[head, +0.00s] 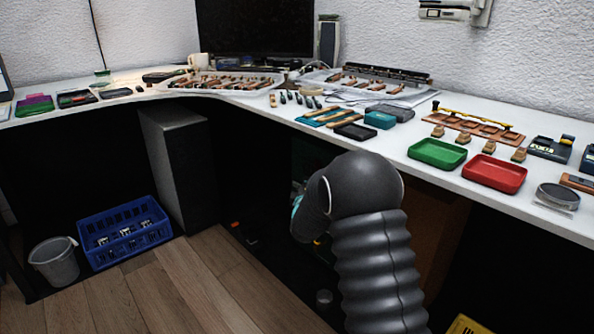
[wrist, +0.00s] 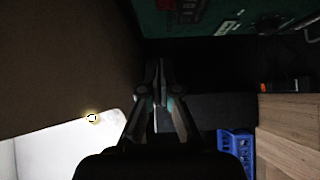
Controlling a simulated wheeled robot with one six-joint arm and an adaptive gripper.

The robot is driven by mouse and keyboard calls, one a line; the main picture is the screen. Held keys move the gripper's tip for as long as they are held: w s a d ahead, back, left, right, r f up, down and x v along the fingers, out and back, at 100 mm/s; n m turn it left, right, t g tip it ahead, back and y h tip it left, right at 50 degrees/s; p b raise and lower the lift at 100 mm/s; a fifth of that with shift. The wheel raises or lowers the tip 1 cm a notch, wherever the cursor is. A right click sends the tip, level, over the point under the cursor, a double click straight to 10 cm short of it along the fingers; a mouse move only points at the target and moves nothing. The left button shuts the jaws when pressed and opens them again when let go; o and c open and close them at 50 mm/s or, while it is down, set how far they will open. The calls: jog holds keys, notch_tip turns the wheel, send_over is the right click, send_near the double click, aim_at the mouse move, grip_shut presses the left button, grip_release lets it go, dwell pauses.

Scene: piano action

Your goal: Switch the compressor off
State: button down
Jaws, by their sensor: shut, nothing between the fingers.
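My gripper (wrist: 156,68) is shut and empty in the wrist view, its fingertips in the dark space under the desk. In the head view my own arm hides most of it. A dark green body (wrist: 215,12) with a red marking and a white label lies beyond the fingertips at the top of the wrist view. It may be the compressor, but I cannot tell for certain. The fingertips appear apart from it. No switch can be made out clearly on it. In the head view only a dim green patch (head: 312,153) shows under the desk.
A brown panel (wrist: 60,60) is close on the left in the wrist view. A blue crate (head: 127,232) and grey bin (head: 55,262) stand on the floor.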

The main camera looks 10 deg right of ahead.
jog(key=s+a+f+m+g+y, duration=0.1)
jog(key=s+f+m+g, duration=0.15)
jog(key=f, duration=0.35)
jog(key=s+a+f+m+g+y, duration=0.1)
jog(key=s+a+f+m+g, duration=0.15)
jog(key=f, duration=0.25)
jog(key=s+m+g+y, duration=0.1)
jog(key=s+m+g, duration=0.35)
jog(key=s, duration=0.55)
jog(key=s+d+r+m+g+p, duration=0.1)
jog(key=s+d+r+m+p, duration=0.1)
jog(key=s+r, duration=0.7)
jog(key=s+d+r+m+p, duration=0.1)
jog(key=s+r, duration=0.7)
jog(key=s, duration=0.8)
jog(key=s+d+r+m+g+p, duration=0.1)
jog(key=s+d+r+m+p, duration=0.1)
jog(key=s+r+p, duration=0.3)
jog(key=s+r+m, duration=0.1)
jog(key=s+r, duration=0.3)
jog(key=s, duration=0.3)
jog(key=shift+s+d+r+g, duration=0.3)
jog(key=shift+s+r+g, duration=0.05)
jog(key=shift+s, duration=0.05)
